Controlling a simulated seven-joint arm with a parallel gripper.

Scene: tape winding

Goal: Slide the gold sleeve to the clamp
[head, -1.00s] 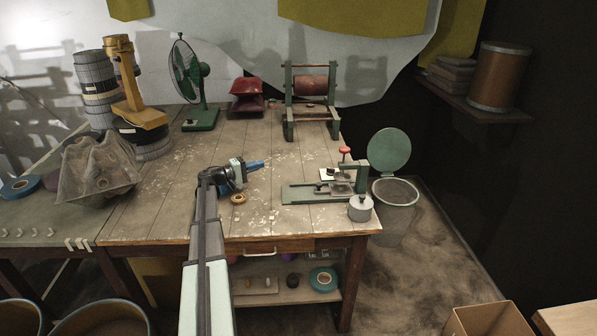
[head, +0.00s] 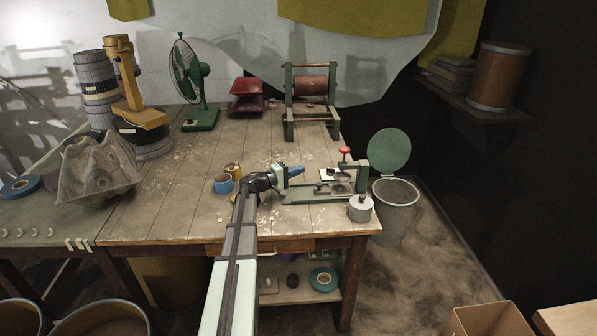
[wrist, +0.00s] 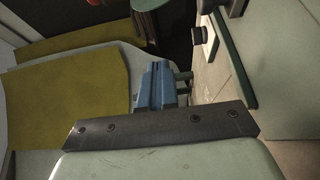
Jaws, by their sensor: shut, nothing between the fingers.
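A gold cylinder (head: 233,169), likely the gold sleeve, stands on the table left of my gripper, just behind a blue ring (head: 223,184). The clamp (head: 353,172) is a green fixture with a red knob on a flat green base at the table's right. My gripper (head: 298,171) has blue fingers and is shut and empty. It is right of the gold cylinder and just left of the clamp, over or beside the base's left end; its height is unclear. The wrist view shows the shut fingers (wrist: 160,84), with a green edge of the fixture (wrist: 235,52) at right.
A grey lidded pot (head: 360,208) stands at the table's front right corner. A green frame with a reddish drum (head: 311,86), a red object (head: 246,97) and a green fan (head: 193,85) stand at the back. The middle of the table is mostly clear.

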